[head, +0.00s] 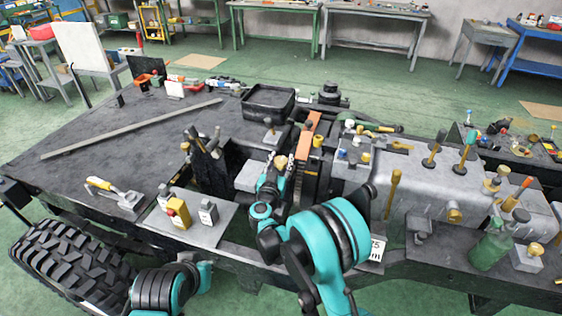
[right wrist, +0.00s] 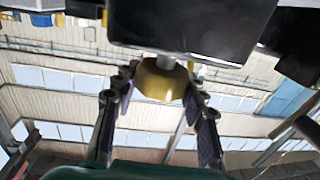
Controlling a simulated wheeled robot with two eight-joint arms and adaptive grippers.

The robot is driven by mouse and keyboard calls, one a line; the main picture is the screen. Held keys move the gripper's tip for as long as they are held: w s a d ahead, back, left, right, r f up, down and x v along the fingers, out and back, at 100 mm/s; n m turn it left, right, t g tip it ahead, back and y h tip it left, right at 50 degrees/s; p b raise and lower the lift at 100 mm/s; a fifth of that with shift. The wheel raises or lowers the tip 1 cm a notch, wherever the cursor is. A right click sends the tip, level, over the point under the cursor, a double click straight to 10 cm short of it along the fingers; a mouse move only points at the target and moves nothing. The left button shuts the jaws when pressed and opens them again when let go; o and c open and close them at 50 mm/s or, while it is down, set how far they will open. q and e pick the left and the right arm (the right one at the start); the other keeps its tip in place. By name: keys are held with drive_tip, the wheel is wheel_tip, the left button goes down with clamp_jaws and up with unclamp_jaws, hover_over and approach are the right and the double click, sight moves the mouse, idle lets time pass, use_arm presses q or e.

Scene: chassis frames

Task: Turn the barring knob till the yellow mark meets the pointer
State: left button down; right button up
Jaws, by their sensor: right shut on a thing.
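A brass-coloured knob (right wrist: 160,82) sits on a short grey shaft below a dark block in the right wrist view. My right gripper (right wrist: 160,90) is shut on this knob, with one finger on each side of it. I cannot make out the yellow mark or the pointer in either view. My left arm shows at the bottom left of the head view, but its gripper does not.
A grey machine housing (head: 405,185) with several levers stands right of the gripper. A green bottle (head: 490,250) is farther right. A small panel (head: 190,222) with a yellow switch box (head: 178,213) lies to the left. The dark deck (head: 90,165) farther left has free room.

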drive_tip(key=n+y, duration=0.2)
drive_tip(key=y, duration=0.1)
drive_tip(key=n+y+b, duration=0.1)
drive_tip(key=n+y, duration=0.1)
drive_tip(key=y, duration=0.1)
drive_tip(key=shift+d+f, duration=0.1)
drive_tip(key=shift+d, duration=0.05)
drive_tip(key=n+g+y, duration=0.1)
drive_tip(key=n+y, duration=0.1)
drive_tip(key=y, duration=0.1)
drive_tip(key=n+g+y+b, duration=0.1)
drive_tip(key=n+y, duration=0.1)
drive_tip(key=y, duration=0.2)
drive_tip(key=shift+n, duration=0.3)
drive_tip(key=n+g+y, duration=0.3)
drive_tip(key=y, duration=0.1)
drive_tip(key=shift+n+g, duration=0.3)
drive_tip(key=shift+a+n+g+y, duration=0.15)
drive_tip(key=shift+n+g+y, duration=0.9)
drive_tip(key=shift+g, duration=0.4)
drive_tip(key=shift+a+n+g+y, duration=0.1)
drive_tip(key=shift+n+g+y, duration=0.95)
drive_tip(key=shift+g, duration=0.4)
drive_tip(key=shift+n+g, duration=0.3)
drive_tip(key=o, duration=1.2)
drive_tip(key=shift+s+d, duration=0.1)
